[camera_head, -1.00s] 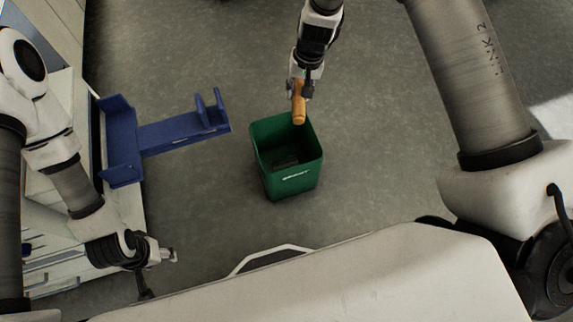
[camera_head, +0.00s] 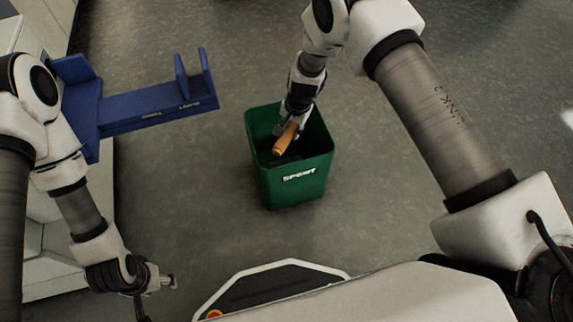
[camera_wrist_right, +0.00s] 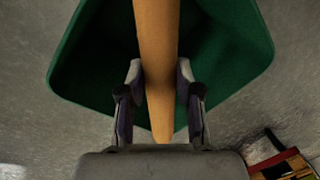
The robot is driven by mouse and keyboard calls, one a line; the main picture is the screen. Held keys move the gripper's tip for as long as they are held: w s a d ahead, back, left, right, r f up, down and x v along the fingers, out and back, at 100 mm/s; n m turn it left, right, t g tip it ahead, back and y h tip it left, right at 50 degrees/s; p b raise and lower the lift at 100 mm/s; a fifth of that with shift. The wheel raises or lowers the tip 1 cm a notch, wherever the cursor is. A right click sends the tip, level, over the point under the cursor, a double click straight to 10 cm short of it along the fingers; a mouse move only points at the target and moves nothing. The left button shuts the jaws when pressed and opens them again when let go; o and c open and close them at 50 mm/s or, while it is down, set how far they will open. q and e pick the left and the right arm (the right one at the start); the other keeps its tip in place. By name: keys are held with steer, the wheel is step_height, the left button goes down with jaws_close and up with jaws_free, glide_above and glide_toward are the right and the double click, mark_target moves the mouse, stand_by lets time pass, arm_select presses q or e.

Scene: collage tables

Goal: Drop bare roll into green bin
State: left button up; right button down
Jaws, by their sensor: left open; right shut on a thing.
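The bare roll is a thin orange-brown tube (camera_head: 285,138), also large in the right wrist view (camera_wrist_right: 157,60). My right gripper (camera_head: 287,130) is shut on it; in the right wrist view the two fingers (camera_wrist_right: 160,95) press on its sides. The green bin (camera_head: 293,190) stands on the floor, marked "SPENT" on its front. In the head view the roll and gripper overlap the bin's opening, and the green walls (camera_wrist_right: 80,65) surround the roll in the right wrist view. My left gripper (camera_head: 170,282) is open and empty at the lower left, away from the bin.
A blue rack (camera_head: 145,107) with upright prongs and printed labels extends from the left, at the side of a pale cabinet (camera_head: 50,265). Grey floor around the bin is clear. A small red and yellow object (camera_wrist_right: 285,165) shows at the right wrist view's lower right.

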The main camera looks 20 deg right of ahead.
steer(key=shift+f+b, duration=0.4)
steer(key=shift+f, duration=0.55)
arm_select(q)
steer(key=shift+f, duration=0.85)
arm_select(e)
steer(key=shift+r, duration=0.1)
steer(key=c, duration=0.7)
jaws_free()
steer(key=r, duration=0.4)
steer(key=d+r, duration=0.1)
steer(key=r, duration=0.3)
steer(key=s+r, duration=0.1)
steer(key=r, duration=0.2)
steer(key=shift+s+d+r, duration=0.1)
steer(key=shift+d+r, duration=0.1)
steer(key=shift+r, duration=0.2)
